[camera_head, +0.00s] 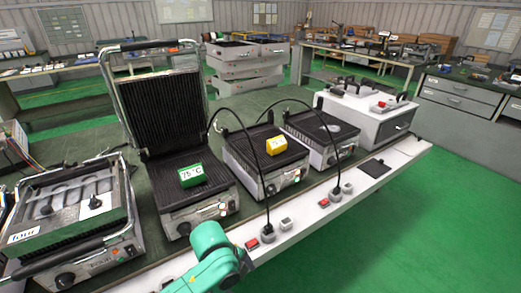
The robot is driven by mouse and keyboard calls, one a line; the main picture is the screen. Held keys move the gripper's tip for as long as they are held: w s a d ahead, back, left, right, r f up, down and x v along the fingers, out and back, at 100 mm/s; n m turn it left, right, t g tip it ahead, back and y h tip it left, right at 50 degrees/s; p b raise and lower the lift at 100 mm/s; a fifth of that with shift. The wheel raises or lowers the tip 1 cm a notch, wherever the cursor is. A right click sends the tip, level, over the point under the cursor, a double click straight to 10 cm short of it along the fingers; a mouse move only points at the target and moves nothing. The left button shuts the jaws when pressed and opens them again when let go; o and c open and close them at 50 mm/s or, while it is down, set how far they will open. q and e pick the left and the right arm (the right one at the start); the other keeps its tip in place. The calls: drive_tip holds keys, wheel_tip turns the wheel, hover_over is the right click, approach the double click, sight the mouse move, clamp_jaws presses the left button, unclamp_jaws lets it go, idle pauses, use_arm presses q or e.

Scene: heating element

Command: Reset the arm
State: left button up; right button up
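A teal link of one of my arms shows at the bottom centre, in front of the bench edge. I cannot tell which arm it is. Neither gripper can be made out in the head view. A green block (190,175) marked 75°C sits on the lower plate of the open contact grill (186,200). A yellow block (276,146) with a similar label sits on the hot plate (264,165) to its right.
A closed grill (75,210) stands at the left, another hot plate (320,135) and a white appliance (365,110) at the right. Black cables run to sockets (268,233) on the white front ledge (310,215). The green floor (420,240) at right is clear.

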use_arm(q)
drive_tip(key=s+a+n+t+y, duration=0.1)
drive_tip(key=s+a+n, duration=0.4)
drive_tip(key=a+n, duration=0.5)
drive_tip(key=s+a+n+t+y, duration=0.1)
drive_tip(key=s+a+n+y, duration=0.1)
drive_tip(key=s+a+n, duration=0.65)
wheel_tip(320, 180, down, 21)
drive_tip(key=w+n, duration=0.2)
drive_tip(key=n, duration=0.1)
drive_tip(key=s+a+f+g, duration=0.2)
drive_tip(key=s+f, duration=1.5)
drive_tip(key=shift+s+a, duration=0.3)
drive_tip(key=shift+s, duration=0.05)
